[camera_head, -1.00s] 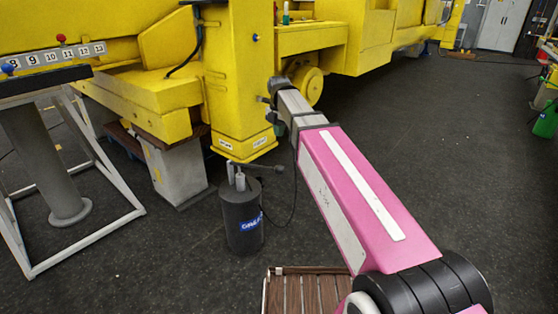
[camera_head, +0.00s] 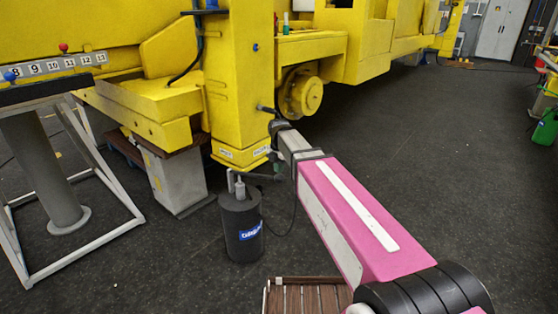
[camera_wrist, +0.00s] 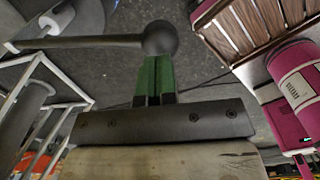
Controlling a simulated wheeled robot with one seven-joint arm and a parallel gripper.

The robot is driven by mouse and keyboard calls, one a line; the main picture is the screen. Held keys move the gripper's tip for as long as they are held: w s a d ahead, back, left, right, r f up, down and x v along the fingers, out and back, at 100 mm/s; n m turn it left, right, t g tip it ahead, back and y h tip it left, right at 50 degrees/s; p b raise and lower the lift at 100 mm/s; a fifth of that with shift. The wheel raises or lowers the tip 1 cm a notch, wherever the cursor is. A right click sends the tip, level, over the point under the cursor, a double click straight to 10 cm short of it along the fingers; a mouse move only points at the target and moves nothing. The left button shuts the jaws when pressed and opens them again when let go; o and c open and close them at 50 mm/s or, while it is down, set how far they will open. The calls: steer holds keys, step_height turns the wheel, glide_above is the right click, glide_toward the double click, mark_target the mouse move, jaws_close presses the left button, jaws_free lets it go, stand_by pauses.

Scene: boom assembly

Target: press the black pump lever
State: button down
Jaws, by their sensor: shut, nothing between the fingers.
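The black pump (camera_head: 242,228) is a dark cylinder with a blue label standing on the floor. Its black lever (camera_head: 262,178) sticks out to the right from the top, about level, and its end meets my gripper (camera_head: 279,165). In the wrist view the lever's rod (camera_wrist: 85,42) runs left from a round dark ball end (camera_wrist: 160,38). My gripper with green fingers (camera_wrist: 157,66) is shut and empty, its tips right at the ball. The ball hides the tips, so I cannot tell whether they touch it.
A large yellow machine (camera_head: 235,80) stands just behind the pump. A wooden slatted pallet (camera_head: 308,298) lies in front, below my arm. A white frame (camera_head: 90,240) is at the left. Dark floor (camera_head: 440,170) is free at the right.

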steer(key=shift+f, duration=0.7)
